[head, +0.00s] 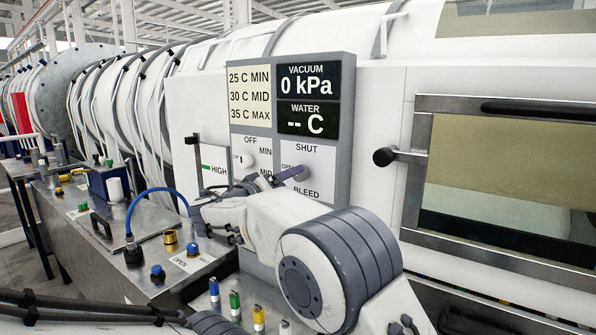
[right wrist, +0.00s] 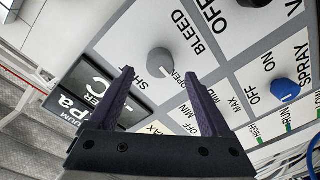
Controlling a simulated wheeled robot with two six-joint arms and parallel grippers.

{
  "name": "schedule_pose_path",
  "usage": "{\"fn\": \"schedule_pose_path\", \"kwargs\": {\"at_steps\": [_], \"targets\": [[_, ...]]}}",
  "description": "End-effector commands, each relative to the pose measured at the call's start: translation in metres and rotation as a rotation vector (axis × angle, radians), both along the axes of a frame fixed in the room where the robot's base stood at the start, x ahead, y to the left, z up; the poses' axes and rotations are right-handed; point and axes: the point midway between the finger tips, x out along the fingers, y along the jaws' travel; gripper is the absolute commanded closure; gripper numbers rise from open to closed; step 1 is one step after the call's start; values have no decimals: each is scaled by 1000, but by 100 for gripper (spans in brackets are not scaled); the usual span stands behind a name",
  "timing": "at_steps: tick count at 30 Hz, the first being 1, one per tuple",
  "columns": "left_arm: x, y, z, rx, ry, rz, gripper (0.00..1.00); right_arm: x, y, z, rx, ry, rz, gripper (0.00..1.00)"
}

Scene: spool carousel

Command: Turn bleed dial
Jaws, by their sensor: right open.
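The bleed dial (right wrist: 160,61) is a round grey knob on a white panel marked SHUT, OPEN and BLEED. In the right wrist view it lies just ahead of and between the two purple fingertips of my right gripper (right wrist: 158,76). The fingers are open and spread to either side of it; I cannot tell whether they touch it. In the head view my right gripper (head: 292,174) is at the SHUT/BLEED panel (head: 316,158), and its finger hides much of the dial. My left gripper is not in view.
A water dial (head: 248,160) marked OFF, MIN, MID sits left of the bleed panel. Above, a display (head: 308,82) reads 0 kPa vacuum and -- C water. A blue spray knob (right wrist: 285,90) is nearby. A door handle (head: 387,156) sticks out at right.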

Motion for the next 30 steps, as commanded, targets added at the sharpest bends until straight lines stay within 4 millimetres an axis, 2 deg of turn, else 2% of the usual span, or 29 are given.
{"fn": "schedule_pose_path", "kwargs": {"at_steps": [3,9,20,21,23,27,30], "targets": [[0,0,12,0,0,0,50,19,-13,3,0,2,-3,18],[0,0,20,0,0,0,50,39,-27,2,0,2,-1,18],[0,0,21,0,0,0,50,45,-30,0,0,2,1,18],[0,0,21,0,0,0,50,45,-30,0,0,2,1,22],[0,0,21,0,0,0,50,45,-30,0,0,2,1,45],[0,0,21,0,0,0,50,45,-30,0,0,2,1,99],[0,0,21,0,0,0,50,45,-30,0,1,3,1,100]]}}
